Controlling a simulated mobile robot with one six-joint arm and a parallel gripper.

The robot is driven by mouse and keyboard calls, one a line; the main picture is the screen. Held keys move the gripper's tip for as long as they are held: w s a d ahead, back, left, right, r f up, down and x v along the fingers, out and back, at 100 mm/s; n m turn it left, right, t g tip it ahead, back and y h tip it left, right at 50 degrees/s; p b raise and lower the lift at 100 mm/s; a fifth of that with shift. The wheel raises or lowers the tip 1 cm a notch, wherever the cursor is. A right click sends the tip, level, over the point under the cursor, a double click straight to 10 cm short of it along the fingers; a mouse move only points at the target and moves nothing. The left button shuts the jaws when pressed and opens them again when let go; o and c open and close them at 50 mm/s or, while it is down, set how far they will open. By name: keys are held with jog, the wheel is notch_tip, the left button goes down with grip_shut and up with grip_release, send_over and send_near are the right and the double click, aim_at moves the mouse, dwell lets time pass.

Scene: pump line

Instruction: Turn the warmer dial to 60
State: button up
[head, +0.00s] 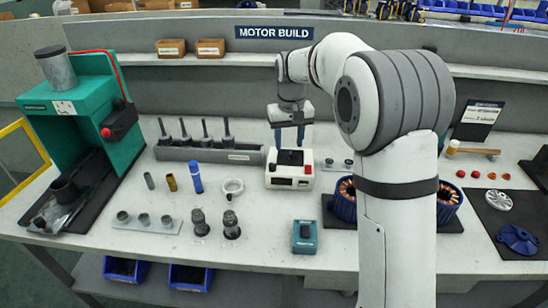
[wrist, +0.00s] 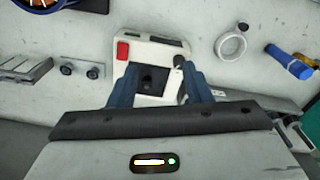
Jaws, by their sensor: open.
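The warmer (head: 278,183) is a small white box with a black top, standing mid-table in the head view. In the wrist view the warmer (wrist: 150,48) shows a dark square recess, a red button (wrist: 123,50) and a small dark round knob (wrist: 180,61), which looks like the dial. Its setting is too small to read. My gripper (head: 289,137) hangs over the warmer, pointing down. In the wrist view my gripper (wrist: 159,74) is open and empty, its blue fingers either side of the recess. The right finger appears close to the knob; contact cannot be told.
A grey rack with several upright tools (head: 208,153) stands left of the warmer. A teal box (head: 304,237) sits in front. Blue motor stators (head: 342,208) stand to the right, partly behind my arm.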

send_over(272, 165)
jog(key=shift+n, duration=0.3)
notch_tip(272, 165, down, 5)
jog(key=shift+d+r, duration=0.1)
jog(key=shift+r, duration=0.05)
notch_tip(272, 165, down, 8)
jog(key=shift+r, duration=0.15)
jog(key=shift+c, duration=0.2)
grip_shut()
